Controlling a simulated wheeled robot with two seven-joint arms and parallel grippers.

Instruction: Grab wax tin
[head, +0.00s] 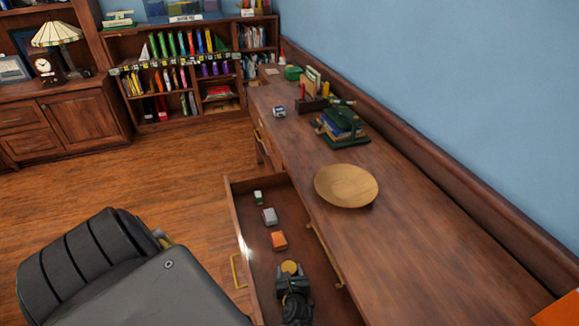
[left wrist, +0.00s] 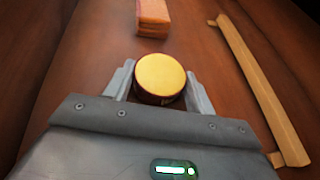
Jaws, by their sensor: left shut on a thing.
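The wax tin (head: 291,267) is a small round tin with a gold lid, inside the open desk drawer (head: 245,215). My left gripper (head: 291,272) reaches down into the drawer and is shut on the tin. In the left wrist view the tin (left wrist: 160,78) sits between the two fingers of my left gripper (left wrist: 158,85), its dark side partly hidden. I cannot tell whether the tin touches the drawer floor. My right gripper is not in view.
The drawer also holds an orange block (head: 279,240), a grey item (head: 270,216) and a small green-white item (head: 258,197) in a row. A wooden bowl (head: 346,185) stands on the desk (head: 420,235) above. The drawer front has a brass handle (head: 237,270).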

